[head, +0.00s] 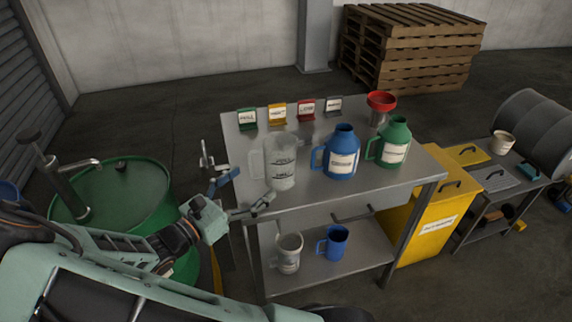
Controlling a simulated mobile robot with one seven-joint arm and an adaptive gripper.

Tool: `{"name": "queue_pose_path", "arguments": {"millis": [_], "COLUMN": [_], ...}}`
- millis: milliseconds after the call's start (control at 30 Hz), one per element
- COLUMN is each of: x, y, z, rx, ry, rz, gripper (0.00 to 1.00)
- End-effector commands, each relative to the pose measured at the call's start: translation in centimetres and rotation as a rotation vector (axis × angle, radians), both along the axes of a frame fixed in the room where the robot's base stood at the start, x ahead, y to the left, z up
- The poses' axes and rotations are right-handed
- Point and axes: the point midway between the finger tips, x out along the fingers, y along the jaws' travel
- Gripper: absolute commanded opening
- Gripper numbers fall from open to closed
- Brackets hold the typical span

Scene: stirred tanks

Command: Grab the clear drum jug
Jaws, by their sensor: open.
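The clear drum jug (284,172) stands upright on the left part of the grey metal table, with dark markings on its front and its handle on its left side. My gripper (264,203) reaches in from the left, at the table's front left edge. It is in front of the jug and a little to its left in the picture. Its fingers are open and seen almost edge-on, with nothing seen between them. The gap to the jug is hard to judge from this view.
A blue jug (342,153) and a green jug (393,143) stand right of the clear one on the metal table (232,135). A red funnel (381,101) and several small label stands are behind. A smaller clear jug (289,254) and blue jug (334,243) stand on the lower shelf.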

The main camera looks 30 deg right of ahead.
Motion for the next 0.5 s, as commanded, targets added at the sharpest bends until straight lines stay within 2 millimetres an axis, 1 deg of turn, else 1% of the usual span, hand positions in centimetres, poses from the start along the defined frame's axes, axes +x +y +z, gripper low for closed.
{"name": "queue_pose_path", "arguments": {"millis": [33,200,367,500], "x": [0.2,1.0,1.3,1.8], "y": [-1.0,-3.5,-4.5,-6.1], "z": [0.0,-0.1,-0.1,-0.6], "rx": [-0.004,-0.002,0.000,-0.001], "ry": [0.000,-0.001,0.000,0.000], "rz": [-0.005,-0.005,-0.004,-0.007], "gripper": [0.83,0.83,0.83,0.83]}}
